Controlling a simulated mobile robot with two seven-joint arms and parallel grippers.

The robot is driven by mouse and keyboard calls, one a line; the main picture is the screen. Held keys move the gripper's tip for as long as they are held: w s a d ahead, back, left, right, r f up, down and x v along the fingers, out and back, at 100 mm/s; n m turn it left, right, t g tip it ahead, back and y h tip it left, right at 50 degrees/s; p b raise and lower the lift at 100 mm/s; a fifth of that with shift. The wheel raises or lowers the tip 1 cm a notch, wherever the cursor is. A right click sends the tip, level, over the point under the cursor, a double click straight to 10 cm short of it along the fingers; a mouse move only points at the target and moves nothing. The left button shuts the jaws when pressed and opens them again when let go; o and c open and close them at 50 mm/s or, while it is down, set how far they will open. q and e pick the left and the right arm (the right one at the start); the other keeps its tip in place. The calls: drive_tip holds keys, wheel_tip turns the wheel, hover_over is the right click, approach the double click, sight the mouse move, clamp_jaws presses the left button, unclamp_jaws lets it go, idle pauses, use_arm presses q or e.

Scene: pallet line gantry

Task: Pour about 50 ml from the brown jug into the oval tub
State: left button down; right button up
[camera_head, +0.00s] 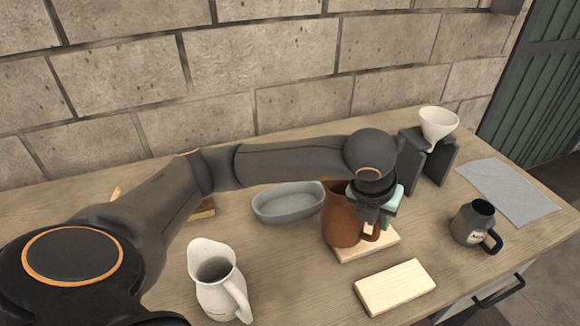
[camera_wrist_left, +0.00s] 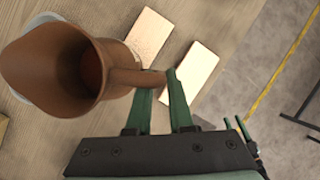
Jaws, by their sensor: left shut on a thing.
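The brown jug (camera_head: 341,218) stands roughly upright at the right of the grey oval tub (camera_head: 287,204) in the head view. My left gripper (camera_head: 380,222) is shut on the jug's handle, on its right side. In the left wrist view the jug (camera_wrist_left: 55,65) shows its open mouth, with the handle between the fingers of my left gripper (camera_wrist_left: 157,92). I cannot tell whether the jug's base touches the wooden board (camera_head: 378,245) below it. The liquid level in the jug cannot be made out. My right gripper is not in view.
A white jug (camera_head: 215,285) stands in front of the tub. A second wooden block (camera_head: 395,287) lies at the front. A dark mug (camera_head: 470,225), a grey cloth (camera_head: 508,190) and a white funnel (camera_head: 438,124) on a dark stand are at the right. A stone wall closes the back.

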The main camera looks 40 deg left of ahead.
sight(343, 184)
use_arm(q)
drive_tip(key=shift+a+r+h, duration=0.3)
drive_tip(key=shift+a+r, duration=0.05)
drive_tip(key=shift+r, duration=0.25)
drive_tip(key=shift+a+r+n+h+p, duration=0.35)
drive_tip(key=shift+a+r+h, duration=0.25)
drive_tip(key=shift+a+h, duration=0.25)
drive_tip(key=shift+w+a+r+h, duration=0.1)
drive_tip(key=shift+a+r+h, duration=0.2)
drive_tip(key=shift+a+h, duration=0.2)
drive_tip(key=shift+a+r+h, duration=0.25)
drive_tip(key=shift+a+h, duration=0.2)
drive_tip(key=shift+a+r+n+h, duration=0.2)
drive_tip(key=shift+a+h, duration=0.25)
drive_tip(key=shift+a, duration=0.1)
drive_tip(key=shift+a+r+n+h, duration=0.15)
drive_tip(key=shift+a+h, duration=0.3)
drive_tip(key=shift+a, duration=0.05)
drive_tip(key=shift+w+a+r+n+h, duration=0.1)
drive_tip(key=shift+a+n+h, duration=0.05)
drive_tip(key=shift+a+h, duration=0.45)
drive_tip(key=shift+a+r+n+h, duration=0.15)
drive_tip(key=shift+a+h, duration=0.25)
drive_tip(key=shift+h, duration=0.3)
drive_tip(key=shift+a, duration=0.1)
drive_tip(key=shift+f, duration=0.1)
